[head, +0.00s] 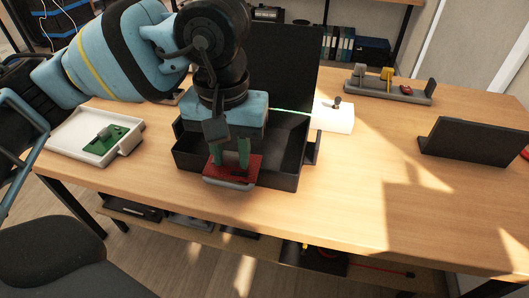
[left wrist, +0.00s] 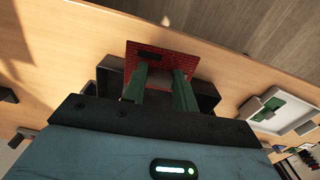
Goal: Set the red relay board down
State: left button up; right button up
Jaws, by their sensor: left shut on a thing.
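The red relay board (head: 249,163) is in my left gripper (head: 231,158), whose green fingers are shut on it. It is at the near side of an open black case (head: 285,182), above or against the front wall; I cannot tell whether it touches. In the left wrist view the red board (left wrist: 160,52) shows beyond the fingertips (left wrist: 160,76), with a dark part on its face. Parts of the black case (left wrist: 205,97) show on both sides of the fingers. My gripper hides much of the case's inside. My right gripper is not in view.
A white tray (head: 75,153) with a green board (head: 108,139) stands at the left. A white block (head: 333,116) is right of the case's raised lid (head: 290,68). A grey holder (head: 390,93) stands behind, a black stand (head: 480,140) at right. The front right tabletop is clear.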

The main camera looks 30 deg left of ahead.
pick_arm(q)
jog(key=n, duration=0.1)
jog(key=w+n, duration=0.1)
jog(key=n, duration=0.1)
jog(key=shift+w+a+n, duration=0.15)
jog(key=shift+a+n, duration=0.15)
jog(key=shift+a, duration=0.1)
jog(key=w+a+m, duration=0.5)
jog(key=a+m, duration=0.3)
jog(key=m, duration=0.3)
jog(key=w+a+f+m, duration=0.1)
jog(key=w+a+m, duration=0.5)
jog(key=m, duration=0.5)
jog(key=shift+a, duration=0.9)
jog(key=shift+w+f, duration=0.1)
notch_tip(320, 180, down, 9)
jog(key=shift+f+b, duration=0.2)
jog(key=shift+b, duration=0.35)
jog(key=shift+f, duration=0.3)
